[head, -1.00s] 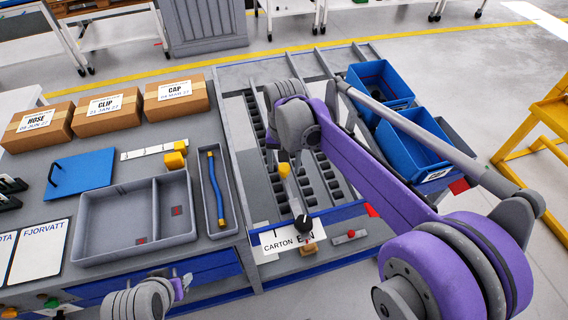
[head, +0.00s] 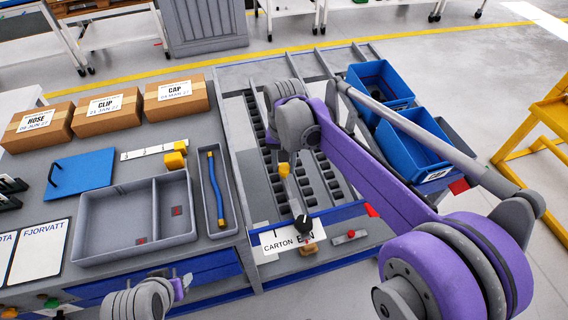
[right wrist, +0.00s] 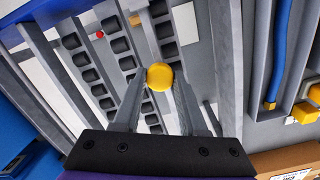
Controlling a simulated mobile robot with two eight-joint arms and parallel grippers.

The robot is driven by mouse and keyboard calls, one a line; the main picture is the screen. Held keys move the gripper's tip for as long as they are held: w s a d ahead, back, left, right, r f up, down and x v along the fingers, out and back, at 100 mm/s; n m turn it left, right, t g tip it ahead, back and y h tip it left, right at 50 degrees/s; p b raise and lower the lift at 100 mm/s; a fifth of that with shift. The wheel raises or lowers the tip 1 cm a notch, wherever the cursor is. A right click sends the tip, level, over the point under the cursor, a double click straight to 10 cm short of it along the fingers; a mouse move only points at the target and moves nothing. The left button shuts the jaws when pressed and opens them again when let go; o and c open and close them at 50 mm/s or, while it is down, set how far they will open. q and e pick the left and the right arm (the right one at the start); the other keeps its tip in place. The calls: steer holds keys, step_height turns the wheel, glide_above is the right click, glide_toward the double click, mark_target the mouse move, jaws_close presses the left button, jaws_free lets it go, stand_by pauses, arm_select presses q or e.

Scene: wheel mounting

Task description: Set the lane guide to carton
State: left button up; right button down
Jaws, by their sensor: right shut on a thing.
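The lane guide is a grey bar (head: 293,193) over the roller lanes, with a yellow knob (head: 284,169) at its far end. Its near end has a black round part (head: 303,225) that overlaps the white sign (head: 272,243). The sign reads CARTON at left and, partly covered, what looks like BIN at right. My right gripper (right wrist: 160,82) is shut on the yellow knob, which shows between its fingertips in the right wrist view (right wrist: 160,76). In the head view my right wrist partly hides the grip. My left gripper (head: 183,284) hovers at the table's front edge, its fingers unclear.
A grey divided tray (head: 120,250) and a narrow tray with a blue tube (head: 215,185) lie left of the lanes. Three cardboard boxes (head: 107,112) stand behind them. Blue bins (head: 410,140) stand right of the lanes. A small red button (head: 350,233) sits near the sign.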

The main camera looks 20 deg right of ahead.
stand_by(0.7)
steer(key=a, duration=0.7)
steer(key=shift+s+a, duration=0.1)
steer(key=shift+c, duration=2.2)
jaws_free()
steer(key=shift+a, duration=0.1)
